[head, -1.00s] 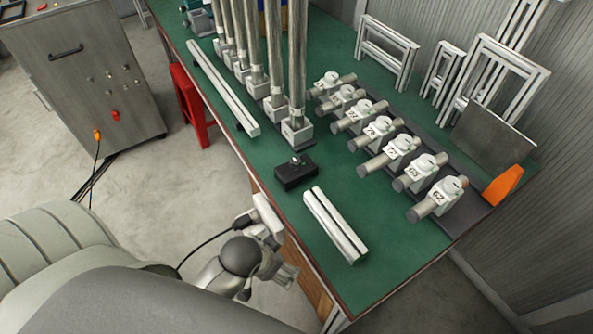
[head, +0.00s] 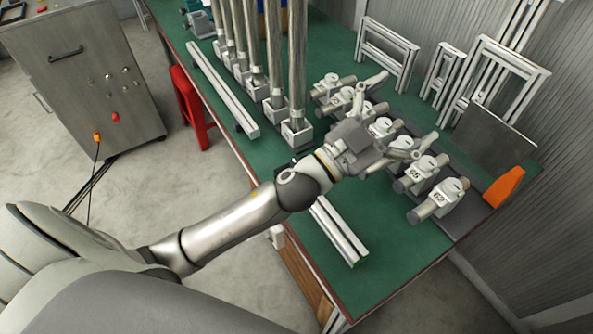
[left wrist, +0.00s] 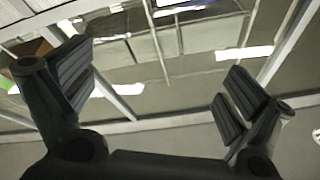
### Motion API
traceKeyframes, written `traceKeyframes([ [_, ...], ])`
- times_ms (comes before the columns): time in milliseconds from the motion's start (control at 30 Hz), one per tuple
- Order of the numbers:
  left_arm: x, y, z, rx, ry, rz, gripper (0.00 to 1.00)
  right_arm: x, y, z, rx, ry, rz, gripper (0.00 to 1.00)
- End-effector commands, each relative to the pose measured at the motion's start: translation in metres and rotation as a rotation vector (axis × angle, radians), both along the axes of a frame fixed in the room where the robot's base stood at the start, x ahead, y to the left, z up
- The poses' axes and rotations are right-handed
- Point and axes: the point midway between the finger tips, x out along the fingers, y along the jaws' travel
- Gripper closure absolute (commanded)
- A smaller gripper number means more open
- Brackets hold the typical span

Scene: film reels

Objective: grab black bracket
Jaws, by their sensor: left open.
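The black bracket does not show in the head view now; my left arm covers the spot on the green table where a small black block lay before. My left gripper (head: 400,115) is open and empty, with its fingers spread wide above the row of numbered grey clamp units. In the left wrist view the gripper (left wrist: 158,88) also shows open. Nothing is between its fingers there, only the ceiling with its beams and lights beyond. My right gripper is in neither view.
The green table (head: 385,265) holds numbered grey clamp units (head: 438,200) on the right and upright metal posts (head: 297,65) at the back left. A pair of pale rails (head: 338,232) lies near the front. An orange block (head: 505,186) stands at the right edge.

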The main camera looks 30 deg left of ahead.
Motion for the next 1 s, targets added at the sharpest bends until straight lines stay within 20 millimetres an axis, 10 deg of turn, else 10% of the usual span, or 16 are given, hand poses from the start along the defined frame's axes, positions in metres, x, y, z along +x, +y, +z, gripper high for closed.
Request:
traceKeyframes([
  [233, -0.039, -0.08, 0.006, 0.281, -0.231, -0.439, 0.0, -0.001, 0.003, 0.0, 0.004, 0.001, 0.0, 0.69],
  [467, -0.063, -0.098, -0.063, 0.686, -0.207, -0.79, 0.0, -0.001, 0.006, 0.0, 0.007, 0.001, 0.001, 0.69],
  [733, -0.042, -0.01, -0.159, 1.261, 0.135, -0.974, 0.0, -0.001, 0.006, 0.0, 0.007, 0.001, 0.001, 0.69],
  [1000, -0.007, 0.137, -0.183, 1.687, 0.654, -0.847, 0.0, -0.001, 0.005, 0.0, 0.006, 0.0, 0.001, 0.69],
])
